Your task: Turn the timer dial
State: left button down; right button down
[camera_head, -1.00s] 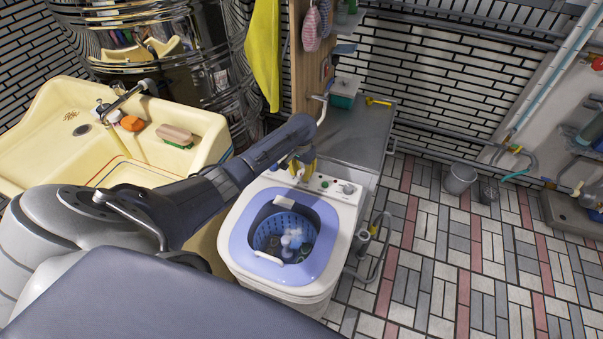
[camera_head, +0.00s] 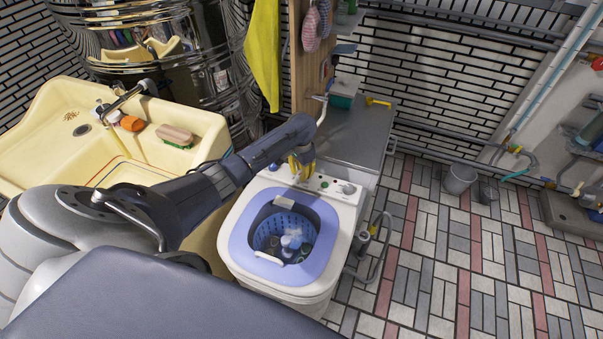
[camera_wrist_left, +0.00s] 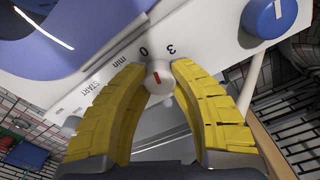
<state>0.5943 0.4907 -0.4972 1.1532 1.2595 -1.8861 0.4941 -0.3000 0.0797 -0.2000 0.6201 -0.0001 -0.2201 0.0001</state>
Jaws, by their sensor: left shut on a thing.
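The timer dial (camera_wrist_left: 157,77) is a small white knob with a red mark, on the white control panel printed with "0", "3" and "min". In the left wrist view the red mark points up the picture, towards the gap between "0" and "3". My left gripper (camera_wrist_left: 159,68) has its yellow fingers shut on the dial, one on each side. In the head view the left gripper (camera_head: 302,166) is at the back panel of the small washing machine (camera_head: 338,252) and hides the dial there. My right gripper is not in view.
A blue knob (camera_wrist_left: 270,18) stands on the same panel. The machine's tub (camera_head: 284,233) is open. A cream sink (camera_head: 205,128) is at the left, and a grey counter (camera_head: 355,130) stands behind the machine. The tiled floor at the right is mostly clear.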

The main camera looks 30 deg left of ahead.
aim_at(301, 172)
pick_arm(q)
jog(key=m, duration=0.4)
jog(key=shift+s+a+f+m, duration=0.1)
jog(key=shift+m, duration=2.1)
jog(key=c, duration=1)
grip_release()
jog(key=shift+o, duration=0.2)
notch_tip(301, 172, up, 12)
